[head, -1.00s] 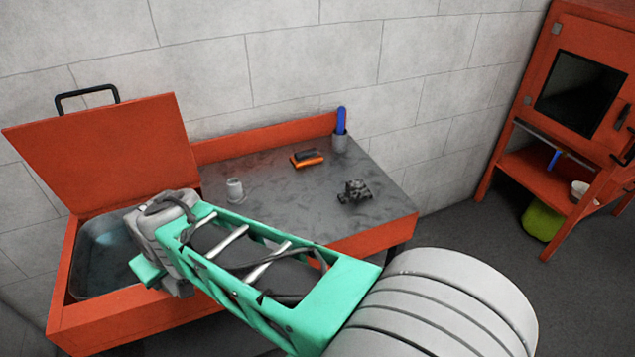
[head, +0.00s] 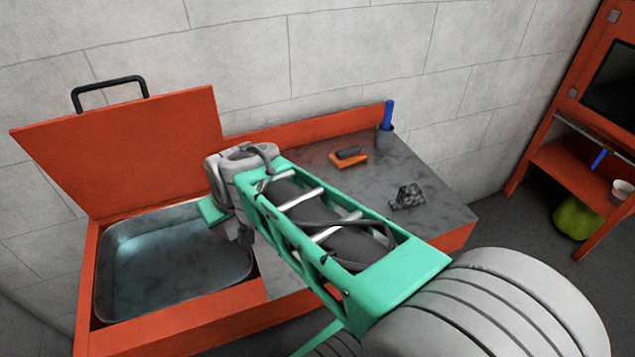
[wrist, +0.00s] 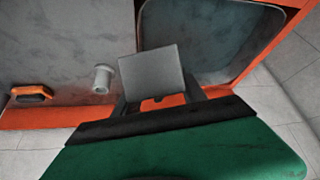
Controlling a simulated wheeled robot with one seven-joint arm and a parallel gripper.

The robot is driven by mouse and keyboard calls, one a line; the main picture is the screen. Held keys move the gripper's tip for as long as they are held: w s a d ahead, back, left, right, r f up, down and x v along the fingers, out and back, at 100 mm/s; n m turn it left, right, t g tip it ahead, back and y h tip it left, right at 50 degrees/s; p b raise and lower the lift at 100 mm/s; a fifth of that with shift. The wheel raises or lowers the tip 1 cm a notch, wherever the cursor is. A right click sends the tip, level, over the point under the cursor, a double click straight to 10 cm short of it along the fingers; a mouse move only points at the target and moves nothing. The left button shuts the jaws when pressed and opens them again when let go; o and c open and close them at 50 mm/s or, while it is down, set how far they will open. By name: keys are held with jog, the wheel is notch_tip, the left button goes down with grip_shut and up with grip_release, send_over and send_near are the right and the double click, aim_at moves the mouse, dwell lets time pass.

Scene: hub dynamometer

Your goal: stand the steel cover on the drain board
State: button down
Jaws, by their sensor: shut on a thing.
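The steel cover (wrist: 155,72) is a flat grey square plate in the wrist view. My gripper (wrist: 160,99) is shut on its near edge. In the head view my gripper (head: 243,236) is over the right end of the sink, beside the drain board; the cover cannot be made out there. The drain board (head: 365,190) is the grey, stained metal top right of the sink. It also fills the left of the wrist view (wrist: 60,45), with the plate seen in front of the border between board and sink.
The sink basin (head: 165,275) has a raised red lid (head: 125,150). On the board are a small pale cylinder (wrist: 102,78), an orange-and-black brush (head: 349,157), a dark metal part (head: 407,196) and a cup (head: 385,140) with a blue handle. The board's middle is clear.

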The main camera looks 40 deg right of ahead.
jog(key=w+d+f+t+b, duration=0.2)
jog(key=d+b, duration=0.3)
jog(key=d, duration=0.2)
jog(key=w+d+f+t+b, duration=0.1)
jog(key=w+d+t+b, duration=0.1)
jog(key=d+b, duration=0.4)
jog(key=s+d+r+n+t+y+b, duration=0.1)
jog(key=s+d+t+b, duration=0.1)
jog(key=s+d+b, duration=0.3)
jog(key=s+d+t+b, duration=0.1)
jog(key=s+d+b, duration=0.15)
jog(key=d, duration=0.55)
jog(key=w+d+f, duration=0.2)
jog(key=w+f, duration=0.1)
jog(key=w+d+f, duration=0.6)
jog(key=w, duration=0.1)
jog(key=shift+d+f+p, duration=0.15)
jog(key=shift+p, duration=0.25)
notch_tip(320, 180, down, 3)
jog(key=shift+f, duration=0.1)
